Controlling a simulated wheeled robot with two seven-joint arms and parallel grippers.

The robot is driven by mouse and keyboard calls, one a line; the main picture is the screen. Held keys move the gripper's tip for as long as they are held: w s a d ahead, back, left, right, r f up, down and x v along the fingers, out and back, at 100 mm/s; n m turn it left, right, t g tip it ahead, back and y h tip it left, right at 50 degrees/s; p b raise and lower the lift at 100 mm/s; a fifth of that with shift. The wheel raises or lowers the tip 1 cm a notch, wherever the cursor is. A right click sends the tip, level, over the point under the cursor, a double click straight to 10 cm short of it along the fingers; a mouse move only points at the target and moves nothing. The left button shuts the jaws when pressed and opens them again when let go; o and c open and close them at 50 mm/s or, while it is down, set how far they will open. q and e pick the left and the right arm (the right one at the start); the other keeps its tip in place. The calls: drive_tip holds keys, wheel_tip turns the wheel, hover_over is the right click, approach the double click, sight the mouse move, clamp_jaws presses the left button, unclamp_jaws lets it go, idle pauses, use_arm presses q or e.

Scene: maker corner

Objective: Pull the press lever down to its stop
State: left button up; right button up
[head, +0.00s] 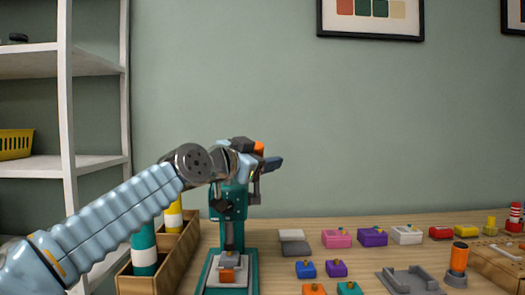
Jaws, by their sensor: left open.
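The teal press (230,207) stands upright on the wooden table, left of the middle in the head view. A small grey-and-orange piece (229,268) sits on its base under the ram. An orange end (258,148), apparently the press lever's grip, shows at the top, behind my left gripper; the rest of the lever is mostly hidden. My left gripper (264,172) is open at the top of the press, right by this orange end. I cannot tell whether it touches the lever. My right gripper is not in view.
A wooden box (172,250) with striped cylinders stands close left of the press. Several coloured blocks (372,237) and a grey fixture (408,281) lie to the right. A wooden tray (497,264) is at the far right. A white shelf (66,110) stands behind left.

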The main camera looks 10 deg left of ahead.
use_arm(q)
drive_tip(key=shift+w, duration=0.1)
clamp_jaws()
idle(0.3)
drive_tip(key=shift+f, duration=0.1)
